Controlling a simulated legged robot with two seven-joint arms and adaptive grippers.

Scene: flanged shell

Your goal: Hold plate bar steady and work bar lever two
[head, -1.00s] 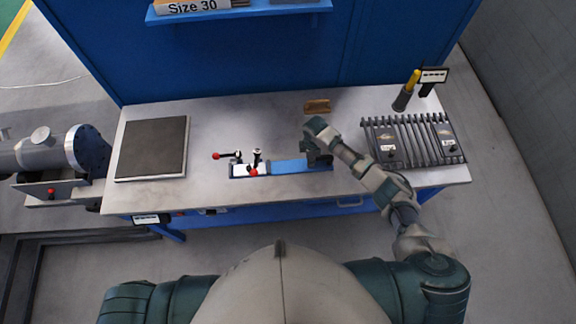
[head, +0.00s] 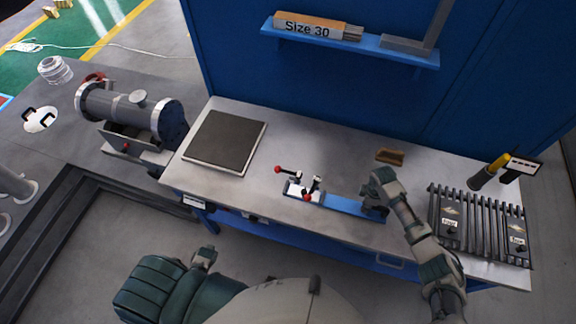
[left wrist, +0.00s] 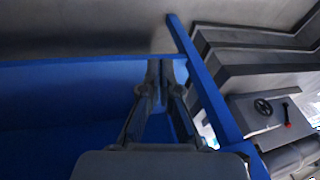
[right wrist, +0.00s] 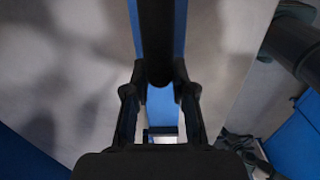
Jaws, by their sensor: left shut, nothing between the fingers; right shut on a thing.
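A blue bar (head: 342,204) lies along the front of the bench. At its left end is a white block (head: 297,187) with two red-knobbed levers, one reaching left (head: 287,171) and one with its knob at the front (head: 307,197). I cannot tell which is lever two. My right gripper (head: 375,206) is at the bar's right end; in the right wrist view its fingers (right wrist: 160,75) are shut on a dark upright post (right wrist: 157,40). My left gripper (head: 205,254) is low, in front of the bench and apart from the levers; in the left wrist view its fingers (left wrist: 163,72) are shut and empty.
A dark square pad (head: 223,141) lies on the bench's left part, and a small brown block (head: 390,156) behind the bar. Ribbed dark plates (head: 480,225) and a yellow-handled tool (head: 489,171) are at right. A flanged grey cylinder (head: 130,108) stands left of the bench.

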